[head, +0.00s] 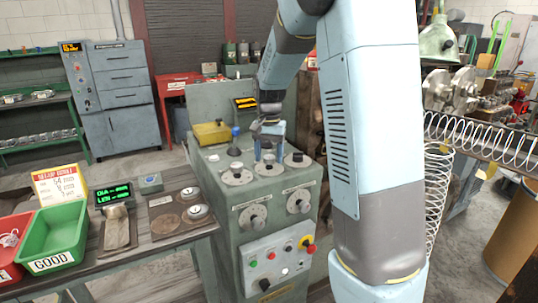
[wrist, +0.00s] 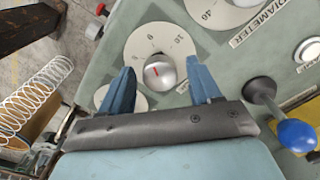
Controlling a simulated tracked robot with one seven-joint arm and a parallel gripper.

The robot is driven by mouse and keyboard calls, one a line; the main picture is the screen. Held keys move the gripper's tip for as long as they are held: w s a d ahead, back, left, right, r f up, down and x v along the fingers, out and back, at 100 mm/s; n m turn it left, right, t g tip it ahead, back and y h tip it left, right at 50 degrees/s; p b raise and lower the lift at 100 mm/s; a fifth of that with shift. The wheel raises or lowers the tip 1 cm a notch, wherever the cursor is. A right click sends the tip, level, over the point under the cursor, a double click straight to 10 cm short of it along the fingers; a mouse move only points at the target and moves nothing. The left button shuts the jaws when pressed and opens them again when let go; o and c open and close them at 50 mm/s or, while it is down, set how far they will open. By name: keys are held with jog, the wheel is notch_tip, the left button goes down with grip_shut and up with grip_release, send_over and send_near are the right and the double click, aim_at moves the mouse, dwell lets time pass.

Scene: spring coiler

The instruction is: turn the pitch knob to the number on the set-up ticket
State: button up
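My gripper (wrist: 162,88) is open, with one blue finger on each side of a silver knob (wrist: 165,75). A gap shows between the knob and the fingers. The knob has a red mark and sits on a round white dial (wrist: 143,42) with numbers round its rim; its own name label is not visible. In the head view my gripper (head: 268,148) is above the middle dial of the green machine's top and partly hides it. The set-up ticket (head: 60,183) stands at the left; its handwritten-size numbers are too small to read surely.
A dial labelled DIAMETER (wrist: 222,10) is beside the knob. A blue-topped lever (wrist: 297,134) stands near my right finger. The green machine (head: 275,218) has more knobs in front. Red and green bins (head: 55,236) and a lit display (head: 113,194) are on the left bench.

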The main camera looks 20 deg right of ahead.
jog(key=c, duration=1)
jog(key=shift+o, duration=0.2)
jog(key=shift+n, duration=0.4)
jog(key=n, duration=0.5)
jog(key=shift+n, duration=0.3)
jog(key=n, duration=0.5)
jog(key=shift+d, duration=0.1)
jog(key=shift+n, duration=0.3)
jog(key=o, duration=1.1)
jog(key=shift+c, duration=0.2)
